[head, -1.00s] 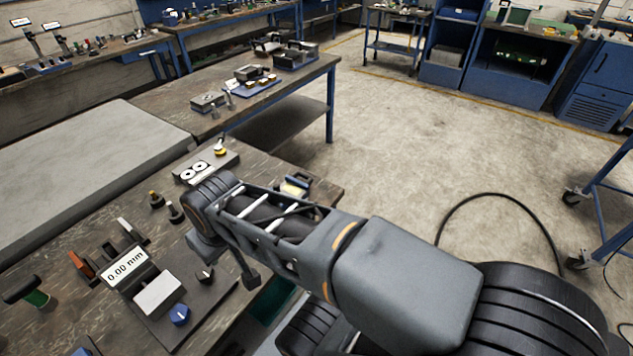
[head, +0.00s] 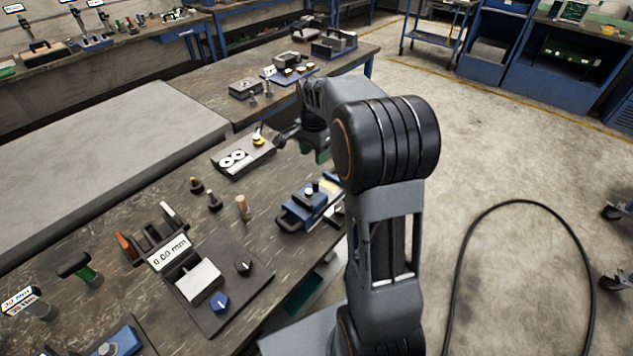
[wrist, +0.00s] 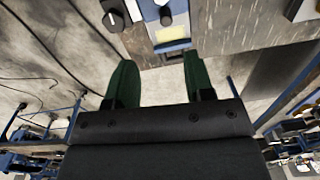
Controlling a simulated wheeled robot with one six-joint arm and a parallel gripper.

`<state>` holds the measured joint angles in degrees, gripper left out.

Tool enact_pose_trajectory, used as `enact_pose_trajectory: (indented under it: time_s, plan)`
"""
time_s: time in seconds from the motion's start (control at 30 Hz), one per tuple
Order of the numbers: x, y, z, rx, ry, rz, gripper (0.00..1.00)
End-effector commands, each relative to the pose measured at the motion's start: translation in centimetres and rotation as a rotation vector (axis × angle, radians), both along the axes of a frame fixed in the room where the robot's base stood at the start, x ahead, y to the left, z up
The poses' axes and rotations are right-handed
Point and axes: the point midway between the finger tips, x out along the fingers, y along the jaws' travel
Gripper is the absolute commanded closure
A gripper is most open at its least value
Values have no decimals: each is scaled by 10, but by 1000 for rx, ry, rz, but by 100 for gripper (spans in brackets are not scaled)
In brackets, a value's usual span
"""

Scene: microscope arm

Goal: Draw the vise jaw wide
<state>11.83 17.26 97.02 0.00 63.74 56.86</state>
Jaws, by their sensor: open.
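A blue device that looks like the vise (head: 300,212) sits at the bench's right edge in the head view, with a dark bar on its near side and a small knob on top. My arm hides its right end. In the wrist view, what seems to be the same blue device (wrist: 172,46) shows at the top, with a pale and yellow pad. My gripper (wrist: 158,66) has two green fingers set wide apart with nothing between them. It is apart from the device. In the head view, it hangs above the bench beyond the device, mostly hidden by the arm.
A plate with a "0.00 mm" display (head: 170,254) stands nearer. A wooden peg (head: 242,207) and two dark knobs stand between. Open floor and a loose black cable (head: 462,250) lie right.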

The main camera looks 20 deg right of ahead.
Motion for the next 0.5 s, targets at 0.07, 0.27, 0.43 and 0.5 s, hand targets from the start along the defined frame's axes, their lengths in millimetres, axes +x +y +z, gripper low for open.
enact_pose_trajectory:
  time_s: [0.07, 0.27, 0.43, 0.5]
  plan:
    - [10, -8, -8, 6, 18, -67, 52]
    - [19, -16, -26, 10, 38, -141, 52]
    - [18, -16, -55, 11, 39, -144, 52]
    - [18, -15, -69, 11, 39, -143, 52]
